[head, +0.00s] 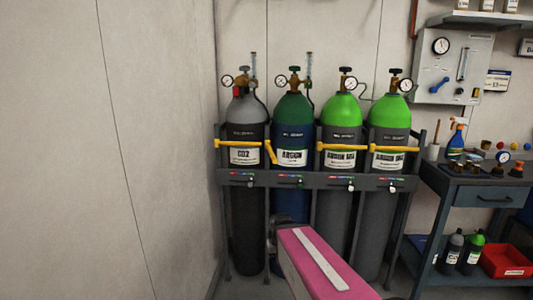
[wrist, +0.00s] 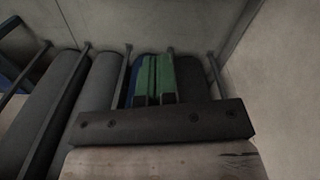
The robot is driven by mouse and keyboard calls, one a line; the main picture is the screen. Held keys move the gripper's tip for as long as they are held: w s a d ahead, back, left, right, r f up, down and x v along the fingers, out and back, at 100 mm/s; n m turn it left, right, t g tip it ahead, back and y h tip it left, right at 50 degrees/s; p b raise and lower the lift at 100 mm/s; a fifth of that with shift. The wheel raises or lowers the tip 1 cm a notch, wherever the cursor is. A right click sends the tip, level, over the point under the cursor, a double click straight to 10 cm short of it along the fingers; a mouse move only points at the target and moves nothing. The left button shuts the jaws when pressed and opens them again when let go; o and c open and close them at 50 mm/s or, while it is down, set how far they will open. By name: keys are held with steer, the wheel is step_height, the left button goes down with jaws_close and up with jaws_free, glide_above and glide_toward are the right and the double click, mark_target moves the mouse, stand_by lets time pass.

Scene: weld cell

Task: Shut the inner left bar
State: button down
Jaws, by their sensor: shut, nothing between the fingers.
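A rack (head: 290,181) holds four gas cylinders side by side, with yellow bars at label height. The inner left bar (head: 270,152) is at the green-topped ARGON cylinder (head: 293,120). It stands swung out toward me from its left end, apart from the front of the cylinder, so it looks open. The outer left bar (head: 238,143) lies across the CO2 cylinder. My gripper (wrist: 155,62) shows in the wrist view with its green fingers together and nothing between them, in front of the rack's lower part. In the head view my forearm hides it.
The inner right bar (head: 342,147) and outer right bar (head: 388,148) lie across their cylinders. A wall stands close on the left. A workbench (head: 480,178) with small items stands to the right, a red bin (head: 506,261) on its lower shelf.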

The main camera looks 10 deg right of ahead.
steer(key=w+a+r+h, duration=0.1)
steer(key=w+a+r, duration=0.1)
steer(key=w+r, duration=0.65)
steer(key=m+t+h, duration=0.1)
steer(key=t+h, duration=0.3)
glide_toward(271, 152)
steer(key=s+a+r, duration=0.2)
steer(key=s+a, duration=0.1)
steer(key=a, duration=0.4)
steer(key=w+d+f, duration=0.3)
steer(key=d+f, duration=0.5)
steer(key=f, duration=0.1)
steer(key=shift+d+f, duration=0.15)
steer(key=shift+d, duration=0.05)
steer(key=shift+d, duration=0.1)
